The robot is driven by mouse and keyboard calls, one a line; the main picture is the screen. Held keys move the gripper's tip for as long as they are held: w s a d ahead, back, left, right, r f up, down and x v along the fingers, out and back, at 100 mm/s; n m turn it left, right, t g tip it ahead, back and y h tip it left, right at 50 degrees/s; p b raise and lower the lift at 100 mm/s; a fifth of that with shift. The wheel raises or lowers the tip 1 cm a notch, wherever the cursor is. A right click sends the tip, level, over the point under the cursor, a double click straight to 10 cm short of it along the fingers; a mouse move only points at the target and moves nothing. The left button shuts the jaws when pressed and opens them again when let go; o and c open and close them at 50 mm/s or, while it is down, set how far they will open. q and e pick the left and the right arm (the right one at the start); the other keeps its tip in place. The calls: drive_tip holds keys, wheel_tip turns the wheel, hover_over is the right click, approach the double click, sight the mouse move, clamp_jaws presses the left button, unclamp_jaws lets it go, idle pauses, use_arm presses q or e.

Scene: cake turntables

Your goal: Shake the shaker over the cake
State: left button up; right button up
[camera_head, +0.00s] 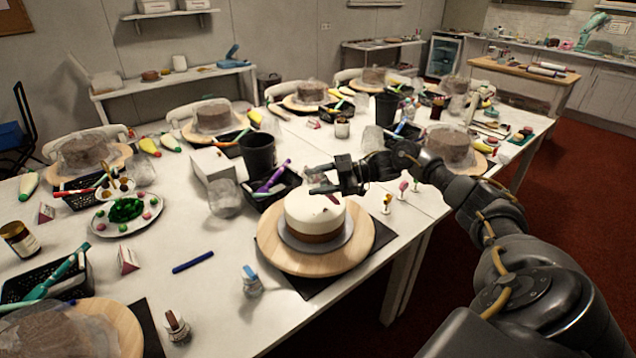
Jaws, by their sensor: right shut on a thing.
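A white-topped cake with a brown lower band (315,213) sits on a grey plate on a round wooden turntable (276,249) near the table's front edge. My right gripper (318,181) reaches in from the right, just above the back of the cake top. It is shut on a small, pale reddish thing, probably the shaker (319,172); its shape is mostly hidden by the fingers, and I cannot tell its tilt. A small dark red mark shows on the cake top below the gripper. My left gripper is not in view.
A black tray with pens (272,187) and a black cup (257,154) stand behind the cake. A small blue-topped bottle (251,281) stands at front left, near a blue pen (193,262). Small figures (387,203) stand to the right.

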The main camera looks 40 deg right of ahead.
drive_tip(key=shift+a+r+p, duration=0.45)
drive_tip(key=shift+r+p, duration=0.3)
drive_tip(key=shift+p, duration=0.3)
drive_tip(key=shift+a, duration=0.15)
drive_tip(key=shift+d+f+b, duration=0.35)
drive_tip(key=shift+f+b, duration=0.4)
drive_tip(key=shift+b, duration=0.2)
drive_tip(key=shift+d+f+b, duration=0.2)
drive_tip(key=shift+d+b, duration=0.05)
drive_tip(key=shift+b, duration=0.1)
drive_tip(key=shift+r, duration=0.15)
drive_tip(key=shift+d+y, duration=0.1)
drive_tip(key=shift+y, duration=0.2)
drive_tip(key=shift+r, duration=0.15)
